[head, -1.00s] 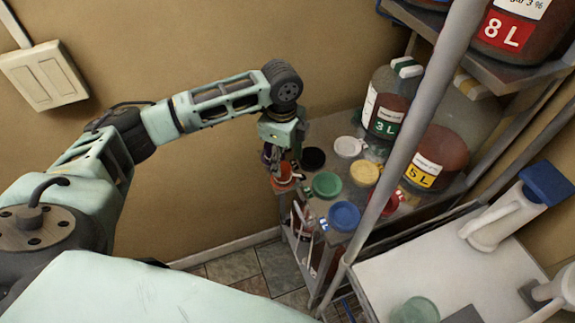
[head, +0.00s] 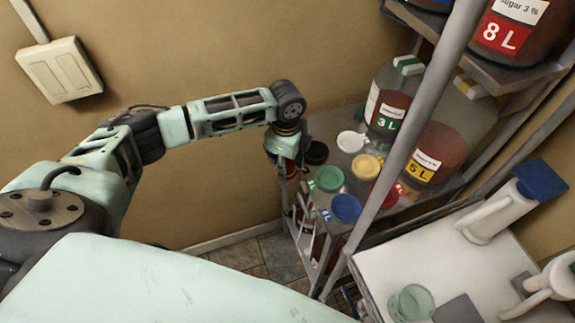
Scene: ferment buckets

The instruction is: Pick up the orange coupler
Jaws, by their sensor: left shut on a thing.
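The orange coupler (head: 291,171) is at the left end of the shelf's row of coloured couplers, mostly hidden by my left gripper. My left gripper (head: 289,167) points down over it and is shut on it. The fingertips are small and partly hidden behind the gripper body, so the exact contact is hard to see. The coupler appears to be at shelf height. My right gripper is not in view.
Close to the right are black (head: 316,152), green (head: 329,178), white (head: 351,141), yellow (head: 366,167) and blue (head: 345,208) couplers. Labelled bottles (head: 389,108) stand behind. A slanted grey post (head: 405,150) rises in front of the shelf.

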